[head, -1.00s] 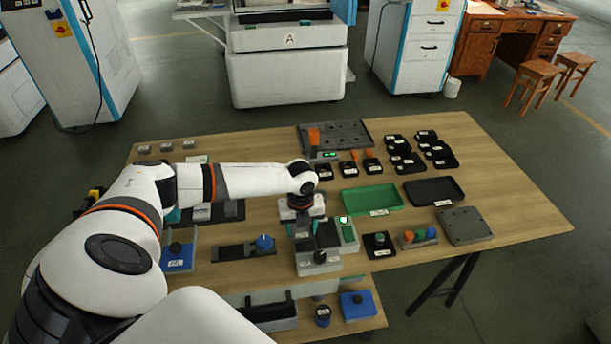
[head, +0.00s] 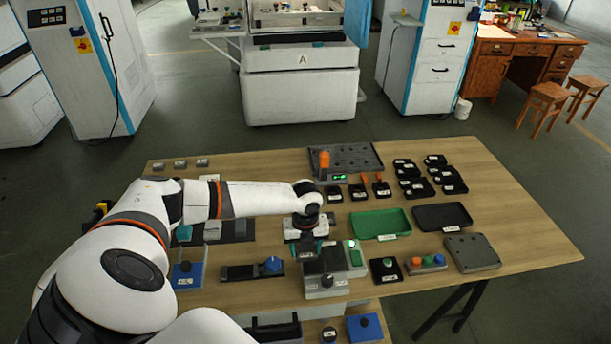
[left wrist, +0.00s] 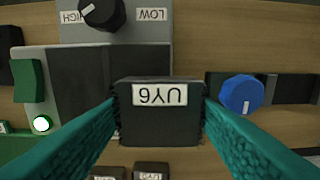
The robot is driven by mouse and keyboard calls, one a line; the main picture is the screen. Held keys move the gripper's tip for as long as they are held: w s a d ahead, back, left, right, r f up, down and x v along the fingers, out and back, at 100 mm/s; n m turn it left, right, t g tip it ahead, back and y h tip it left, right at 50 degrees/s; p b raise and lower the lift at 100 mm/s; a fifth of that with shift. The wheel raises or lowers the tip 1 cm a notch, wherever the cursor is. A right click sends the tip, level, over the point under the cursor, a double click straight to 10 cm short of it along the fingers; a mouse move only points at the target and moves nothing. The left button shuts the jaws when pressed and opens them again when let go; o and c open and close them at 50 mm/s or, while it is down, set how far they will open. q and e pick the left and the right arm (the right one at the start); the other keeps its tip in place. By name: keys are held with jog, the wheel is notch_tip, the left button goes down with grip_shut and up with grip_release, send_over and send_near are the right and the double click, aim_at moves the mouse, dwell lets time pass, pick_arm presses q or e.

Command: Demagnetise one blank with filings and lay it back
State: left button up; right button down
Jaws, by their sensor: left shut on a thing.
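My left gripper (head: 306,246) is shut on a dark square blank labelled UY6 (left wrist: 160,122). The left wrist view shows its teal fingers (left wrist: 160,115) on both sides of the blank. The blank covers part of the dark plate of the grey demagnetiser (left wrist: 85,85), at the plate's right edge in that view; I cannot tell whether they touch. The demagnetiser (head: 327,284) has a black HIGH/LOW knob (left wrist: 102,12) and a green switch (left wrist: 28,80) beside a lit green lamp (left wrist: 41,124). No filings can be made out. My right gripper is not in view.
A dark strip with a blue knob (head: 272,264) lies left of the demagnetiser. A green tray (head: 380,224) and a black tray (head: 442,217) lie right. Several small black trays (head: 412,186) stand at the back. A button box (head: 426,262) sits front right.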

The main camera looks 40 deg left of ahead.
aim_at(306, 250)
pick_arm(q)
jog(key=shift+r+p, duration=2.6)
jog(key=shift+r, duration=0.3)
